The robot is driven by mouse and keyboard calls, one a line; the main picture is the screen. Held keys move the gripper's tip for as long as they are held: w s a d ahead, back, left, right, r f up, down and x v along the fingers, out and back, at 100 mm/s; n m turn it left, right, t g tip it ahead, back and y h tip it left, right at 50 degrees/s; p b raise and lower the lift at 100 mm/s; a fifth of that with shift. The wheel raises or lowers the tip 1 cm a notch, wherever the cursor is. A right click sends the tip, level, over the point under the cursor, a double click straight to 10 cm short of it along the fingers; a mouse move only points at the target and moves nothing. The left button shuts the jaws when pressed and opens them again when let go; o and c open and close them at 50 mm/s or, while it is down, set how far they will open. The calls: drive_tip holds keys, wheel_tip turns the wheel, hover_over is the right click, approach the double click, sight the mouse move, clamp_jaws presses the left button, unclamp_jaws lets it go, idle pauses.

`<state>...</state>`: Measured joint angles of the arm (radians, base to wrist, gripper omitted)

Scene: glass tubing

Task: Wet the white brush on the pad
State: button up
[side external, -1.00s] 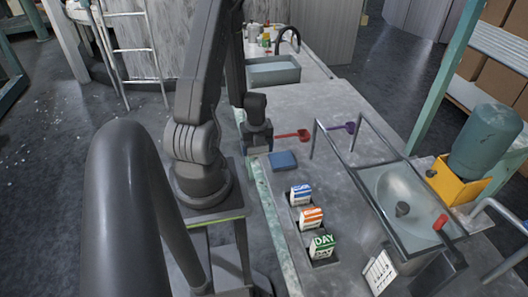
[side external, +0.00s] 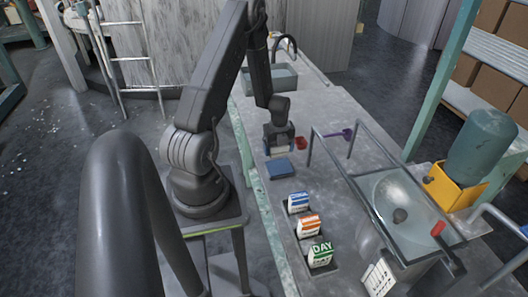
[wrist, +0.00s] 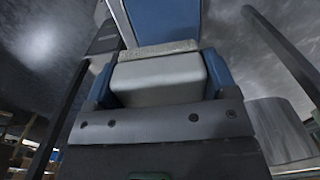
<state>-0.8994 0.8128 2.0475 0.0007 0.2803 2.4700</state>
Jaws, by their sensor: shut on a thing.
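My gripper (side external: 280,148) is shut on the white brush (wrist: 160,76). In the wrist view the brush is a pale block between my two blue fingertips, with a lighter, rough strip (wrist: 160,49) along its far edge. The blue pad (side external: 280,168) lies flat on the grey bench, just in front of my gripper in the side view. In the wrist view the pad (wrist: 163,18) fills the top middle, directly beyond the brush's strip. I cannot tell whether brush and pad touch. In the side view the brush is mostly hidden by my gripper.
A red tool (side external: 300,143) lies close to the right of my gripper, partly hidden. A purple tool (side external: 338,134) lies farther right. Several small cartons (side external: 310,225) stand nearer on the bench. A metal rail (side external: 338,150) and a glass-topped basin (side external: 398,190) are at right.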

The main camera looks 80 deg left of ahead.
sight(279, 167)
drive_tip(key=shift+w+f, duration=0.2)
drive_tip(key=shift+w, duration=0.2)
drive_tip(key=shift+f, duration=0.2)
drive_tip(key=shift+a+f, duration=0.1)
drive_tip(key=shift+f, duration=2.55)
drive_tip(key=shift+f, duration=0.6)
drive_tip(key=shift+r, duration=3.55)
